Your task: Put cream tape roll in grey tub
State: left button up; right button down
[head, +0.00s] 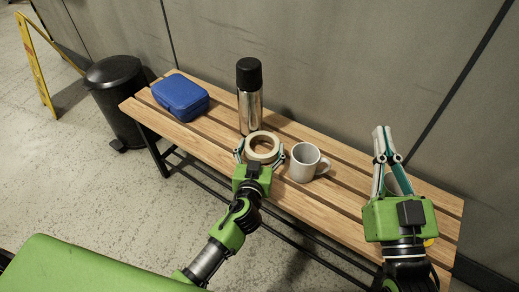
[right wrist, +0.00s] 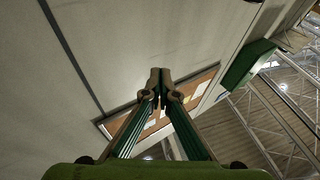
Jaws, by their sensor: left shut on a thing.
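The cream tape roll (head: 264,159) is a wide ring near the middle of the bench in the head view. My left gripper (head: 260,151) is shut on it, with one finger on each side of its outer wall. I cannot tell whether the roll touches the slats or is just above them. My right gripper (head: 384,134) points up over the right part of the bench, its fingertips together and empty; it also shows in the right wrist view (right wrist: 160,76). No grey tub shows clearly. A pale grey surface (head: 398,180) shows partly behind the right gripper's fingers; I cannot tell what it is.
The slatted wooden bench (head: 335,205) stands along a grey wall. A white mug (head: 303,166) is just right of the roll, and a steel flask (head: 250,105) with a black cap stands behind it. A blue box (head: 181,96) is at the left end. A black bin (head: 116,95) stands beside the bench.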

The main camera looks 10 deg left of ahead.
pick_arm(q)
jog(key=shift+f+b, duration=0.3)
jog(key=shift+f, duration=0.25)
pick_arm(e)
jog(key=r, duration=0.1)
jog(key=r+t, duration=0.1)
jog(key=r, duration=0.1)
jog(key=s+r+t+y, duration=0.1)
jog(key=shift+a+r, duration=0.15)
jog(key=shift+a, duration=0.15)
jog(key=shift+s+r+t, duration=0.15)
jog(key=shift+t, duration=0.15)
pick_arm(q)
jog(key=o, duration=1.1)
jog(key=shift+f, duration=0.1)
jog(key=shift+o, duration=0.2)
pick_arm(e)
jog(key=shift+s+r, duration=0.25)
jog(key=shift+r, duration=0.05)
jog(key=shift+w, duration=0.15)
